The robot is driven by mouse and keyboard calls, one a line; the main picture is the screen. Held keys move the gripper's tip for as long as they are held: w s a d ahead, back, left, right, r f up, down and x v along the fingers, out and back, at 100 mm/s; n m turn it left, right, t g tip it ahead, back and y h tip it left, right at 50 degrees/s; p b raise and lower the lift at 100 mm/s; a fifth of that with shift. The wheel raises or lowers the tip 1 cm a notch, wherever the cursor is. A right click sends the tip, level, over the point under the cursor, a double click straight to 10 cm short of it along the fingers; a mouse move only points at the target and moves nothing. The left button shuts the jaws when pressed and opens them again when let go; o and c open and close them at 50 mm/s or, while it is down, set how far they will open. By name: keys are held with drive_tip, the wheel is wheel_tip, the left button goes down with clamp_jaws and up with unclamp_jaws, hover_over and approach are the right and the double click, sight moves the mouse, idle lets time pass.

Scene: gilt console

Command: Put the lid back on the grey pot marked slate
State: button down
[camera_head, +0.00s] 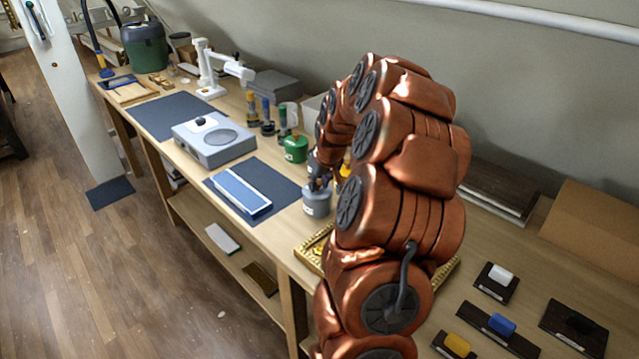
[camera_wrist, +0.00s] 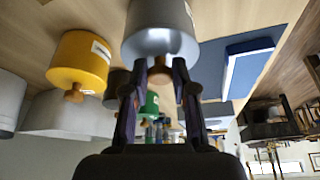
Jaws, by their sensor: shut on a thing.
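The grey pot (camera_head: 317,203) stands on the bench just left of my arm, with a pale label on its side. In the wrist view, which looks upside down, the grey pot (camera_wrist: 157,28) fills the top middle. A brown lid knob (camera_wrist: 160,78) shows between the fingertips of my gripper (camera_wrist: 164,68), which is shut on it. In the head view my gripper (camera_head: 319,182) is right above the pot. The lid looks at the pot's mouth; I cannot tell if it is fully seated. The label's word is not readable.
A yellow pot (camera_wrist: 78,62) with its own knob stands close beside the grey pot. A green pot (camera_head: 296,148) is farther back. A blue-and-white box (camera_head: 239,192) lies on a dark mat (camera_head: 285,183) to the left. A gilt frame (camera_head: 311,250) lies in front.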

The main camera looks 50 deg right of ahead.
idle(0.3)
drive_tip(key=c, duration=0.8)
unclamp_jaws()
drive_tip(key=shift+c, duration=0.2)
drive_tip(key=shift+o, duration=0.3)
drive_tip(key=o, duration=0.4)
drive_tip(key=shift+r, duration=0.2)
drive_tip(key=shift+r, duration=3.35)
